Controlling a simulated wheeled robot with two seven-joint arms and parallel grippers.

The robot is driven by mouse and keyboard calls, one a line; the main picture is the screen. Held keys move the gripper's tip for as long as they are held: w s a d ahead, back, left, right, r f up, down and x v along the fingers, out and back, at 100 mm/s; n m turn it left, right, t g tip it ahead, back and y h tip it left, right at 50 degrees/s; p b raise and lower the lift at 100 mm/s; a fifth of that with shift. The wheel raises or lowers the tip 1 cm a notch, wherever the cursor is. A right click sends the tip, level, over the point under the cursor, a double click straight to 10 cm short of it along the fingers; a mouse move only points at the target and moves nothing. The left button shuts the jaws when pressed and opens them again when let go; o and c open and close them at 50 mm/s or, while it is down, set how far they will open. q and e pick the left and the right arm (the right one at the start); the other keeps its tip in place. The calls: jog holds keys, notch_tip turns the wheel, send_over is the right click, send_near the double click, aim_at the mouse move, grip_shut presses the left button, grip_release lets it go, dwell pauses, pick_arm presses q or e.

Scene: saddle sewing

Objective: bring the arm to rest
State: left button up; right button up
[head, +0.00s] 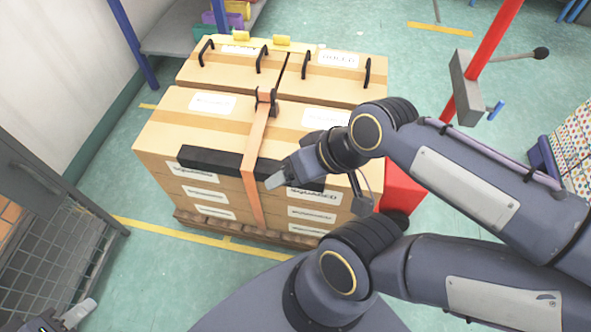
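My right arm (460,190) comes in from the right and bends, with its wrist over the front right of the strapped cartons (190,140). My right gripper (318,188) is at the front face, right of the orange strap (253,165). Its two fingers look spread apart with nothing between them; touch with the carton cannot be told.
The cartons stand on a wooden pallet (205,224), with a dark bar (205,158) across the front. A red post (492,50) stands to the right. A mesh gate (55,255) is at left, a shelf (175,35) behind. Green floor before the pallet is partly clear.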

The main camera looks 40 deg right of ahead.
jog(key=shift+r, duration=0.15)
notch_tip(320, 180, up, 25)
jog(key=p, duration=2.5)
